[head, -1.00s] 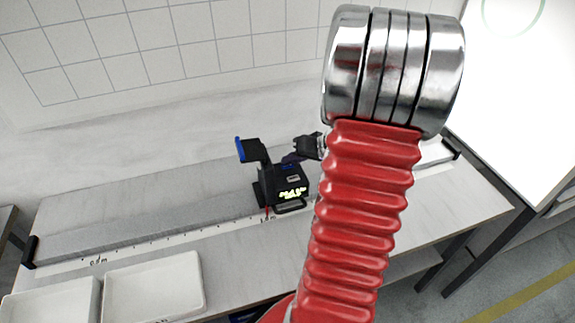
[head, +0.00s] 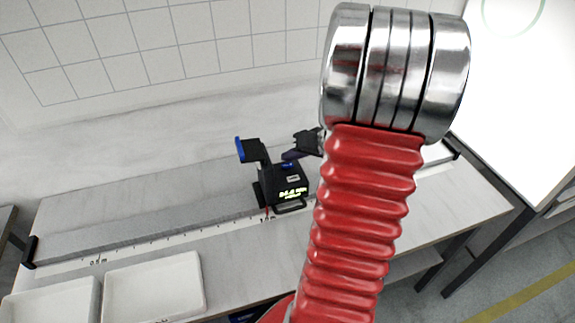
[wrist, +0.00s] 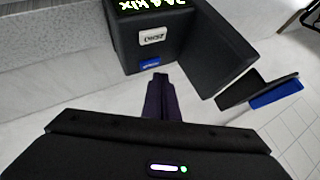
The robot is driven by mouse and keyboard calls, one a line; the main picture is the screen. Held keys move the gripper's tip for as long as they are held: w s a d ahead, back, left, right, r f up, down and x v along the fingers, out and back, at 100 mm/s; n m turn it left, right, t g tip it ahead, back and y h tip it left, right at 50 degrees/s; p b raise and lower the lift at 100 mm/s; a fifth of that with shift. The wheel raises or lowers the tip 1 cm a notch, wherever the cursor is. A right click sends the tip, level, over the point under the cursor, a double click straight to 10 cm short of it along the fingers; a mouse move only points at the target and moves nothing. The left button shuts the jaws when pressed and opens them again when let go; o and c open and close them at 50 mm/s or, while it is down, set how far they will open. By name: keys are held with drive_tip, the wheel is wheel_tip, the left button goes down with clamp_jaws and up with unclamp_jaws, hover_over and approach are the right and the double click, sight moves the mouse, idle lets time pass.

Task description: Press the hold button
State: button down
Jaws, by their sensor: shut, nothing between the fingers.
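The black meter (head: 268,189) stands on the long rail of the bench, with a lit yellow-green display and a blue-edged arm at its upper left. In the wrist view the meter body (wrist: 190,42) is just beyond my fingers. A blue button (wrist: 150,64) sits on its top face near the edge closest to me, with its lettering too small to read. A white button (wrist: 152,36) lies between it and the display. My gripper (wrist: 160,77) is shut and empty, its dark purple fingertips right by the blue button. I cannot tell whether they touch. My gripper also shows in the head view (head: 286,156).
Two white trays (head: 203,290) lie at the front left of the bench. A scale strip (head: 150,249) runs along the rail. The meter's blue-edged arm (wrist: 275,92) stands out to the right of my fingers. A bright panel (head: 520,90) is at right.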

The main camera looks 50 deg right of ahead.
sight(291, 169)
wheel_tip(291, 169, up, 5)
idle(0.8)
idle(0.9)
